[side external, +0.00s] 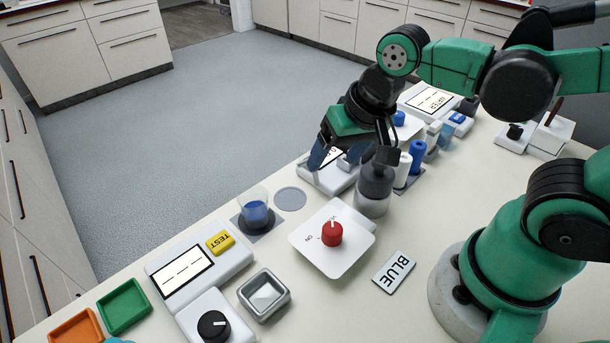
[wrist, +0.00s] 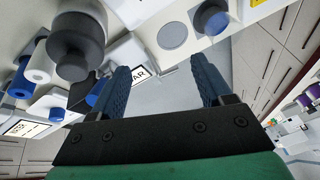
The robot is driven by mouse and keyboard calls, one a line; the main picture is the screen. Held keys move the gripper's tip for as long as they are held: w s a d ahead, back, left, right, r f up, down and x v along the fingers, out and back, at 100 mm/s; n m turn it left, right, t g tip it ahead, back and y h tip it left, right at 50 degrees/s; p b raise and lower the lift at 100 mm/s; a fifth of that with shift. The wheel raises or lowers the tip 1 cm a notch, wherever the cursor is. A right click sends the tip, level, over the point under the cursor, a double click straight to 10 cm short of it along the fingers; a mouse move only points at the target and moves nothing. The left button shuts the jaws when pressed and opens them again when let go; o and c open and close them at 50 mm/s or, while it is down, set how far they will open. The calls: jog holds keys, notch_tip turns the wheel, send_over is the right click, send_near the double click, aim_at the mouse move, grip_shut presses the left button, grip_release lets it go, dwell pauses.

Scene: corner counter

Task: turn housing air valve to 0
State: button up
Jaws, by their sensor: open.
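No label that I can read names the housing air valve. A red knob (side external: 332,233) sits on a white plate (side external: 345,262) marked "ON" on its left, with a small mark at the back that I cannot read fully. A black knob (side external: 213,326) with a white pointer line sits on a white unit at the lower left. My gripper (side external: 335,160) is open and empty, above the counter behind the red knob, apart from both knobs. In the wrist view my gripper (wrist: 160,78) has its two blue fingers spread, with a white unit lettered "AR" (wrist: 138,75) beyond them.
A grey-capped cylinder (side external: 374,190) stands close beside my gripper. Blue and white cylinders (side external: 417,157) stand behind it. The counter's right middle is clear.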

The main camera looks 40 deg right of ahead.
aim_at(332, 229)
jog(key=s+a+m+g, duration=0.1)
jog(key=a+f+m+g, duration=0.1)
jog(key=m, duration=0.1)
jog(key=s+a+f+m+g, duration=0.1)
jog(key=a+m, duration=0.1)
jog(key=shift+s+f+g+h, duration=0.25)
jog(key=shift+s+g+h, duration=0.05)
jog(key=shift+s+g, duration=0.1)
jog(key=shift+s+a+f+m+g, duration=0.3)
jog(key=shift+s+m+g, duration=0.1)
jog(key=shift+m, duration=0.2)
jog(key=shift+d+f, duration=0.1)
jog(key=shift+f, duration=2.6)
grip_shut()
